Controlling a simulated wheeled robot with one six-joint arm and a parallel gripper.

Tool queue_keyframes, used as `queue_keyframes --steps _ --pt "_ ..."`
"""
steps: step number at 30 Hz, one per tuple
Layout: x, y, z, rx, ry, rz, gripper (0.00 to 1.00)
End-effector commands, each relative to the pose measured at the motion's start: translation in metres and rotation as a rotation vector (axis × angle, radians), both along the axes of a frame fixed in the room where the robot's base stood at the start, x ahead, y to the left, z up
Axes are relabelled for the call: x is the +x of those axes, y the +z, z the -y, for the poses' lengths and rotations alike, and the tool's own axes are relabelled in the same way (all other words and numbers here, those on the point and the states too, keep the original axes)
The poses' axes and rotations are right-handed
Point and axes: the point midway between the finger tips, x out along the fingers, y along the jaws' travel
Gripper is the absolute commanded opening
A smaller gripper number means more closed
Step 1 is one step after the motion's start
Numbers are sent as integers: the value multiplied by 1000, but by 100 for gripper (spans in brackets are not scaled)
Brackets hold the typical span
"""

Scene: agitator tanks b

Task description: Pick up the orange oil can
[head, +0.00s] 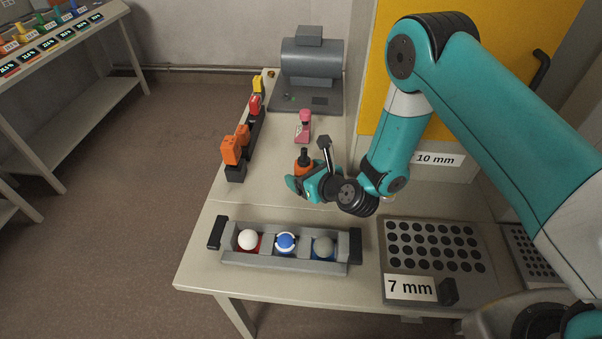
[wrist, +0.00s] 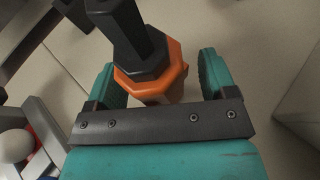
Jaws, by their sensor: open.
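The orange oil can (head: 304,168) stands on the table near its middle, with a dark top part. In the wrist view the orange can (wrist: 150,80) has a black octagonal collar and a black upright spout or handle (wrist: 138,32). My gripper (head: 305,182) is at the can in the head view and partly hides its lower body. In the wrist view the two teal fingers of my gripper (wrist: 158,78) are apart, one on each side of the can. A gap shows between the can and the right finger; contact on the left side is unclear.
A grey tray (head: 229,258) with several balls stands in front. A 7 mm perforated plate (head: 393,258) lies to the right. A pink item (head: 304,122), a grey motor-like machine (head: 312,62) and a dark rack with orange, red and yellow items (head: 231,150) stand behind and left.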

Motion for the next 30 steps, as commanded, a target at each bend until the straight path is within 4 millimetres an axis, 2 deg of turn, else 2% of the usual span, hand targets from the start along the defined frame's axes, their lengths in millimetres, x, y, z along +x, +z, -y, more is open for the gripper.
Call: queue_keyframes --steps 1,6,9,16,20,23,30 --pt "0 0 -1 0 2 1 73" --pt "0 0 -1 0 2 0 34" --pt "0 1 -1 1 1 2 15" --pt "0 2 0 1 0 2 15" --pt "1 10 0 1 0 3 15" --pt "1 25 0 1 1 4 15" --pt "0 76 0 1 1 5 15"
